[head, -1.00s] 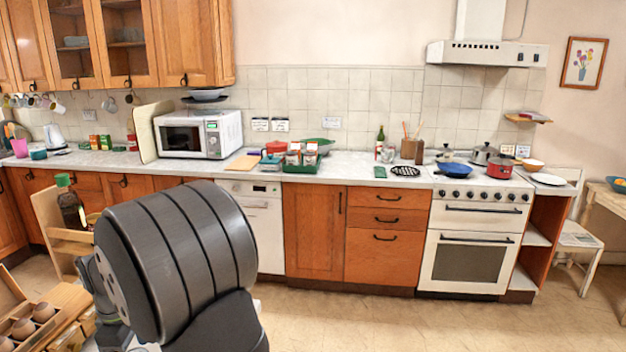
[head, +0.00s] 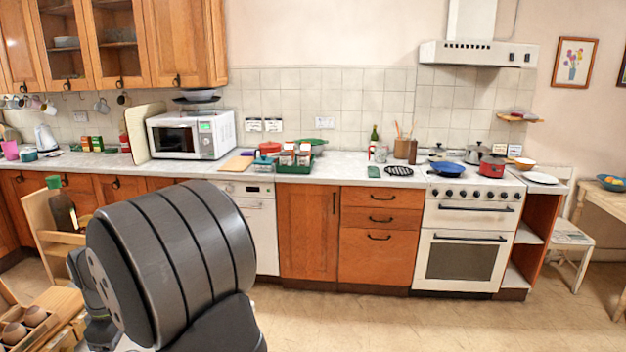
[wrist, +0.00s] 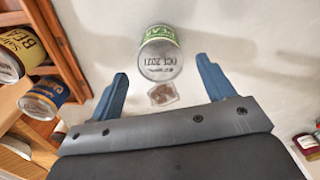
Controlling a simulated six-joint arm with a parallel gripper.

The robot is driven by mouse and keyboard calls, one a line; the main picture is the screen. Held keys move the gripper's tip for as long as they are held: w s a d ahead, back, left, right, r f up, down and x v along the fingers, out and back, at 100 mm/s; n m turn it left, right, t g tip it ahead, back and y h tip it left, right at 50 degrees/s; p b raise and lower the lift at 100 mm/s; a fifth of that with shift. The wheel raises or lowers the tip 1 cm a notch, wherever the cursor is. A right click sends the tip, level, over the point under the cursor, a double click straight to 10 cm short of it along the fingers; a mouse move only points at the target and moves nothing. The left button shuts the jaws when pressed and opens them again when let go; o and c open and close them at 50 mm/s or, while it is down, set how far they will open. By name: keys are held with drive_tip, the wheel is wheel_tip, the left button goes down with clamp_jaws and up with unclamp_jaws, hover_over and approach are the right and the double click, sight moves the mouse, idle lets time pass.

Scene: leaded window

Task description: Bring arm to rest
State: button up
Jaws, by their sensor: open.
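My gripper (wrist: 162,68) shows in the wrist view with its two blue fingers spread wide apart. A can with a green label and a printed metal end (wrist: 161,62) appears between and beyond the fingertips. I see no finger touching it, and its distance is hard to tell. A small brownish printed patch (wrist: 163,94) lies just below the can in the picture. In the head view my dark grey arm fills the lower left, and my gripper cannot be made out there.
In the wrist view, more cans (wrist: 45,97) stand by a wooden shelf (wrist: 62,50) at left. In the head view, a wooden rack with a bottle (head: 62,212) and a wooden egg holder (head: 35,316) are left of my arm. Floor (head: 400,320) at right is clear.

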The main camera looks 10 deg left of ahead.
wheel_tip(320, 180, up, 7)
wheel_tip(320, 180, down, 12)
drive_tip(key=shift+r, duration=0.25)
wheel_tip(320, 180, up, 4)
drive_tip(key=shift+f, duration=0.1)
drive_tip(key=w+d+r, duration=0.5)
drive_tip(key=d+r, duration=0.2)
drive_tip(key=d, duration=0.3)
drive_tip(key=w+d+r+m, duration=0.1)
drive_tip(key=w+d+m, duration=0.1)
drive_tip(key=w+d, duration=0.55)
drive_tip(key=w+d+m, duration=0.2)
drive_tip(key=w+d, duration=0.3)
drive_tip(key=w, duration=0.5)
drive_tip(key=a+f, duration=0.6)
drive_tip(key=a, duration=0.5)
drive_tip(key=shift+s, duration=0.45)
